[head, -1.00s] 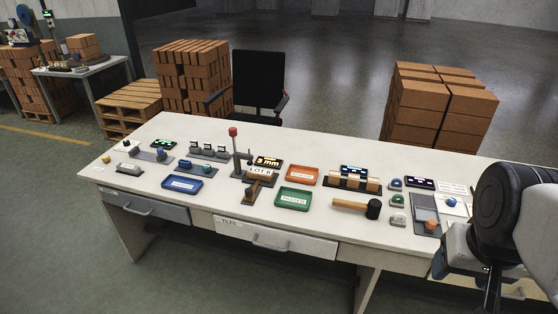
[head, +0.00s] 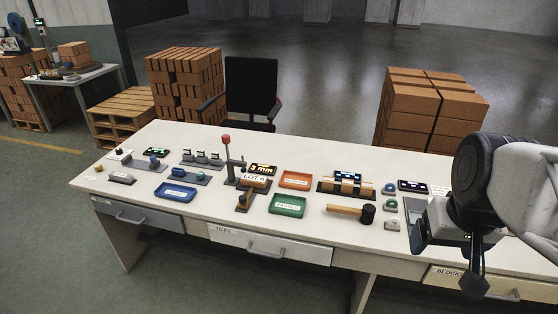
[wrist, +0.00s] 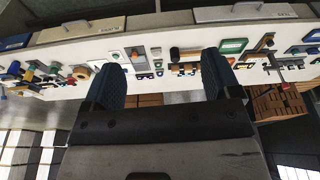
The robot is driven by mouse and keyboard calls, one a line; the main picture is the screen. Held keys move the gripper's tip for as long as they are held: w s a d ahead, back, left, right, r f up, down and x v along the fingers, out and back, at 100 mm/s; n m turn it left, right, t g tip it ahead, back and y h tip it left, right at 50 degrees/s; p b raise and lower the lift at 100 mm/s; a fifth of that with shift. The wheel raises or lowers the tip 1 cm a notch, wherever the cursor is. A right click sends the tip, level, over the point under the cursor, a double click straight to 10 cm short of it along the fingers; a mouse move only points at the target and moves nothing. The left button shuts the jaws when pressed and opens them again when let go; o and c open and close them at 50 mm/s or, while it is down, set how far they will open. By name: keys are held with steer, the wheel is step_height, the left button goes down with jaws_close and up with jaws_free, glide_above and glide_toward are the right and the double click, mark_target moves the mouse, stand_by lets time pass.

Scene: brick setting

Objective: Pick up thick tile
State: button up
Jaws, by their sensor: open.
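I cannot tell for sure which piece is the thick tile. A dark rack (head: 324,187) holds several tan, tile-like pieces (head: 348,188) in a row, right of centre on the table. A drawer marked TILES (head: 270,244) is shut below the table's front edge. My gripper shows in the head view over the right end of the table, well right of the rack. In the wrist view, its two dark fingers stand wide apart, with nothing between them; my gripper (wrist: 160,78) is open and empty.
The white table (head: 150,215) carries a blue tray (head: 175,192), a red tray (head: 295,180), a green tray (head: 288,205) and a black-headed mallet (head: 350,211). A lever press (head: 228,160) stands left of centre. A chair (head: 251,88) and brick stacks (head: 430,105) are behind.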

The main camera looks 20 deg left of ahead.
steer(key=w+a+r+n+y, duration=0.1)
steer(key=w+a+n, duration=0.3)
steer(key=w, duration=0.6)
steer(key=w+a+n+y, duration=0.1)
steer(key=w+a, duration=0.4)
steer(key=w, duration=0.5)
steer(key=n+g+y, duration=0.2)
steer(key=n+g, duration=0.1)
steer(key=n, duration=0.9)
glide_above(254, 178)
steer(key=d, duration=0.3)
step_height(254, 178, down, 30)
steer(key=shift+w+d+f, duration=0.15)
steer(key=shift+a+f, duration=0.25)
steer(key=shift+f, duration=0.1)
steer(key=shift+x, duration=1.2)
